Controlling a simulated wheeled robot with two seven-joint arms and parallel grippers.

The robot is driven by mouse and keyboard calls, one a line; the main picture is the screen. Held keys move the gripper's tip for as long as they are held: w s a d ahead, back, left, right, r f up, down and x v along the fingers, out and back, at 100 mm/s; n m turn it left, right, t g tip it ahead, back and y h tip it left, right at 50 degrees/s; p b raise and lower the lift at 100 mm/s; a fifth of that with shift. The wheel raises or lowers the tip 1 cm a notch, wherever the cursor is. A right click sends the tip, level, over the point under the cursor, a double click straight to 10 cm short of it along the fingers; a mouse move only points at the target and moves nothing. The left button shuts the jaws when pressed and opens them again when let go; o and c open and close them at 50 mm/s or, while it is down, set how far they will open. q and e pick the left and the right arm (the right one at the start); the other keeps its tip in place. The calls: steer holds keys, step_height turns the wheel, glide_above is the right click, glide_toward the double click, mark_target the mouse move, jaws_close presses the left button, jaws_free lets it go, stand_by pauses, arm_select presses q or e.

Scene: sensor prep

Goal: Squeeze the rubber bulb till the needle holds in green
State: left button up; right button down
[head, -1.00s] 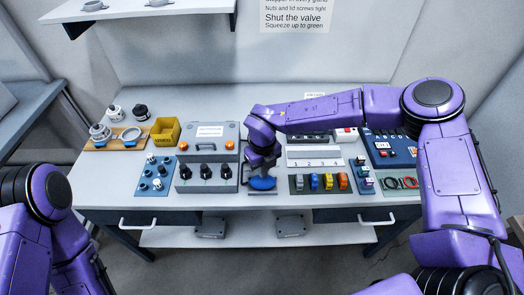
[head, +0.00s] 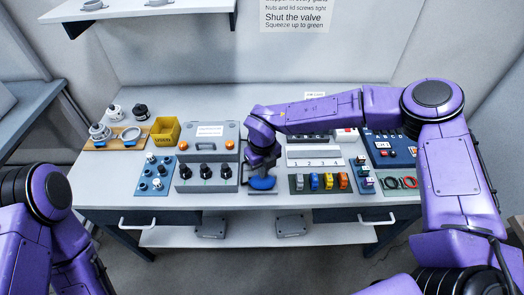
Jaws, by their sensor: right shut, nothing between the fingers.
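My right gripper (head: 262,167) points down at the front middle of the bench. It is shut and empty, and my wrist hides part of it. Directly below it is a blue rounded piece (head: 262,184) on a small grey stand. I cannot tell whether this is the rubber bulb or whether the fingers touch it. No gauge needle or green band can be made out. My left arm shows at the left edge, but its gripper is out of view.
A grey case (head: 209,130) with black knobs stands left of my right gripper. A blue panel (head: 154,178), a yellow bin (head: 165,131) and a wooden board (head: 100,146) are farther left. Coloured switches (head: 328,181) lie to the right. Bare bench top (head: 215,203) runs along the front.

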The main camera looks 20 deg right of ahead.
steer(key=shift+f+b, duration=0.75)
steer(key=shift+f, duration=0.55)
stand_by(0.4)
step_height(320, 180, up, 7)
steer(key=p, duration=0.6)
steer(key=shift+r, duration=0.1)
stand_by(0.5)
